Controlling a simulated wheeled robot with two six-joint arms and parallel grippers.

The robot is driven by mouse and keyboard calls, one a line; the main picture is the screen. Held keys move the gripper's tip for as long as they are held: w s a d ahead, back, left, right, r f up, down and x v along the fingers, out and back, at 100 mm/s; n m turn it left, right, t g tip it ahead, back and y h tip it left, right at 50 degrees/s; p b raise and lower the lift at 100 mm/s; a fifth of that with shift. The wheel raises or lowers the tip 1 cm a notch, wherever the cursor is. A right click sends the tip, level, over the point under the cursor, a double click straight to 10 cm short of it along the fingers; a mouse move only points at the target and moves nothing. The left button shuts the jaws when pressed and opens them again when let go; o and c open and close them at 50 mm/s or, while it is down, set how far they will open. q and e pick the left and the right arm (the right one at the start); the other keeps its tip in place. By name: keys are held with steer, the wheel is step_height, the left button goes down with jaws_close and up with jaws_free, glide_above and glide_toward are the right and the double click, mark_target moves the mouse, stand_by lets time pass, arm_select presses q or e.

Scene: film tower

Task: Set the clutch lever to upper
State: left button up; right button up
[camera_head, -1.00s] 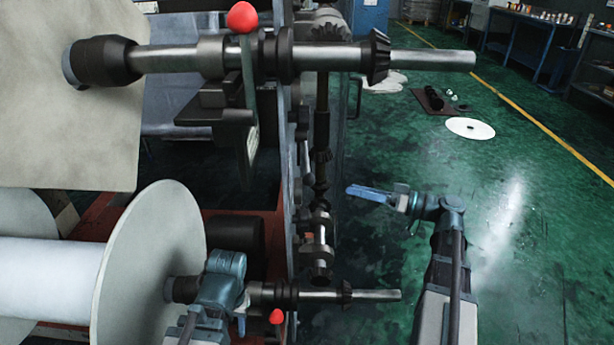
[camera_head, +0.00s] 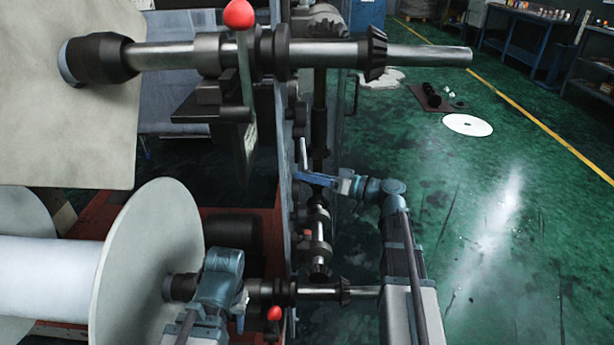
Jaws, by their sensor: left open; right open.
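A thin pale metal lever (camera_head: 304,155) stands nearly upright on the machine's side, by the dark vertical shaft (camera_head: 320,120); I cannot tell for sure that it is the clutch lever. My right gripper (camera_head: 302,177) points left, with its blue fingers just below this lever in the picture; contact cannot be told. It is open and appears empty. My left gripper (camera_head: 241,312) is open at the lower shaft (camera_head: 350,291), beside a red-knobbed lever (camera_head: 274,313); its fingers are partly hidden by its own body. Another red-knobbed lever (camera_head: 239,15) is on the upper shaft.
The upper steel shaft (camera_head: 425,55) sticks out right above my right arm. A large film roll (camera_head: 45,275) with a pale flange (camera_head: 150,255) fills the lower left.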

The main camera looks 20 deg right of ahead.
steer(key=shift+w+a, duration=0.1)
steer(key=shift+a, duration=0.05)
jaws_close()
stand_by(1.4)
